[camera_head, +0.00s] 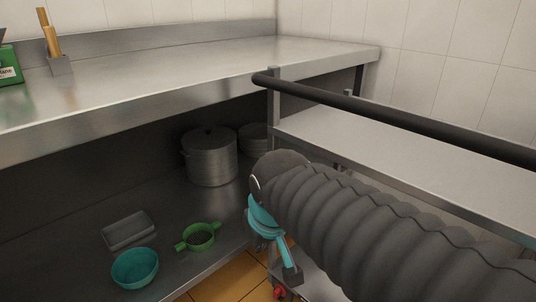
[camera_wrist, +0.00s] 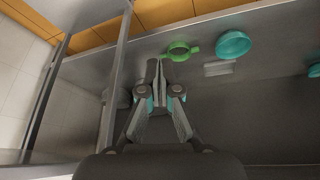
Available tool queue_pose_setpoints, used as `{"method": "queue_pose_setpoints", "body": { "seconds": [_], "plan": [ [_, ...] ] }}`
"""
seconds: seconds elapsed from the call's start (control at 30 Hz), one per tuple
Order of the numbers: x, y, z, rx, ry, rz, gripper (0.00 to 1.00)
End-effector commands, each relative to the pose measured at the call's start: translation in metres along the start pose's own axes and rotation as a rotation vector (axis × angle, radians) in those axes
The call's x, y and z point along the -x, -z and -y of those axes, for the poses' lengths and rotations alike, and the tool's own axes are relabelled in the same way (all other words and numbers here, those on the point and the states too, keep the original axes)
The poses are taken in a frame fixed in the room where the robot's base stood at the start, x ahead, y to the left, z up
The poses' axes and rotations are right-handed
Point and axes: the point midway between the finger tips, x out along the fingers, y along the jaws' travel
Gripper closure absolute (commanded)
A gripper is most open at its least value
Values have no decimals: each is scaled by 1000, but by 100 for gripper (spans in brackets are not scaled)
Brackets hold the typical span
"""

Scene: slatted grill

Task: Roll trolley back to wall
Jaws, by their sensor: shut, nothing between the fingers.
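The trolley (camera_head: 405,160) stands at the right in the head view, with a pale flat top and a thick dark handle bar (camera_head: 400,118) along its near side. Its metal post (camera_wrist: 117,75) shows on the left of the wrist view. The tiled wall (camera_head: 445,65) rises behind the trolley; I cannot tell the gap between them. My gripper (camera_head: 288,275) hangs below the handle bar, beside the trolley's near-left end, and my sleeved arm hides part of the trolley. In the wrist view my gripper (camera_wrist: 157,72) is shut and empty, apart from the handle.
A steel counter (camera_head: 190,75) runs along the left. Its lower shelf (camera_head: 70,270) holds pots (camera_head: 210,160), a grey tray (camera_head: 129,230), a teal bowl (camera_head: 135,268) and a green two-handled dish (camera_head: 198,237). Orange floor tiles (camera_head: 232,285) show below.

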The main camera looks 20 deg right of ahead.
Motion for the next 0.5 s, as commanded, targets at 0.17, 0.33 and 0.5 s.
{"method": "queue_pose_setpoints", "body": {
  "seconds": [0.17,0.33,0.5],
  "plan": [
    [-9,76,-7,91,-62,-9,100],
    [1,156,-20,184,-155,-42,100],
    [33,210,-36,237,-246,-86,100]
  ]
}}
